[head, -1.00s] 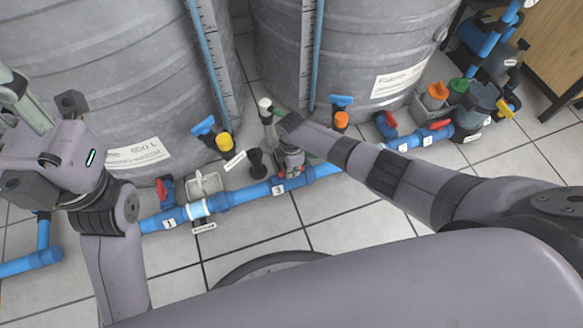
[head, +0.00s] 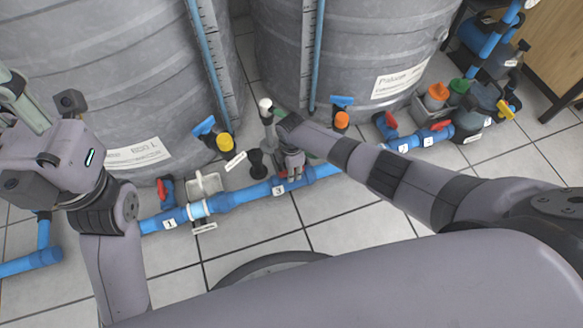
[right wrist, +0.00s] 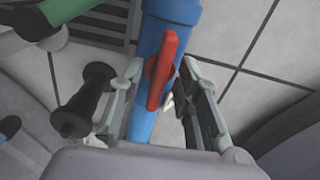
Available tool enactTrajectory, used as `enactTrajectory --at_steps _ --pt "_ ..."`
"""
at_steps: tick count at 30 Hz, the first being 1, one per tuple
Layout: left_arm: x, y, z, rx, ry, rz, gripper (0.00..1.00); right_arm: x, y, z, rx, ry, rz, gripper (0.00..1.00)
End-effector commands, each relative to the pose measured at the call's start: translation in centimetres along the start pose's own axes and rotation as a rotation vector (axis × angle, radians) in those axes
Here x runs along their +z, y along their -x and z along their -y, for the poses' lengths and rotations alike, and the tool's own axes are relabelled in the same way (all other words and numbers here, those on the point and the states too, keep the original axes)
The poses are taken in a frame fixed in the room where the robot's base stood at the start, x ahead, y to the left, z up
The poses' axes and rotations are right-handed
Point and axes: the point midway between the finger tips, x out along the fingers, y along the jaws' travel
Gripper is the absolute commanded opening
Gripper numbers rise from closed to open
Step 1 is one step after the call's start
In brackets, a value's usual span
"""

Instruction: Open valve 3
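Valve 3 sits on the blue floor pipe by the tag "3" (head: 279,190), in front of the gap between the two grey tanks. Its red handle (right wrist: 162,70) shows in the right wrist view, lying roughly along the blue pipe. My right gripper (right wrist: 163,105) is open, with one finger on each side of the handle and a visible gap on both sides. In the head view my right gripper (head: 291,168) is over the valve and hides most of it.
A black knob-topped post (right wrist: 83,105) stands close beside the left finger; it also shows in the head view (head: 257,163). A white-capped pipe (head: 266,112) rises behind the gripper. Valve 1's red handle (head: 165,189) is to the left. The tiled floor in front is mostly clear.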

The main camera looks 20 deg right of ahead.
Motion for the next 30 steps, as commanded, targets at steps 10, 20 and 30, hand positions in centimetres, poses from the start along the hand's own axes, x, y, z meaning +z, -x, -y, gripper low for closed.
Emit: enactTrajectory --at_steps 10,20,30 --pt "0.0 0.0 0.0 0.0 0.0 0.0 0.31 0.1 3.0 -0.1 0.004 0.002 0.0 0.31" --pt "0.0 0.0 0.0 -0.001 0.001 0.002 0.31 0.0 9.7 -0.1 0.004 0.001 0.0 0.31" --pt "0.1 0.1 0.0 -0.001 0.001 0.003 0.31 0.0 12.0 0.0 -0.001 0.0 0.0 0.31"
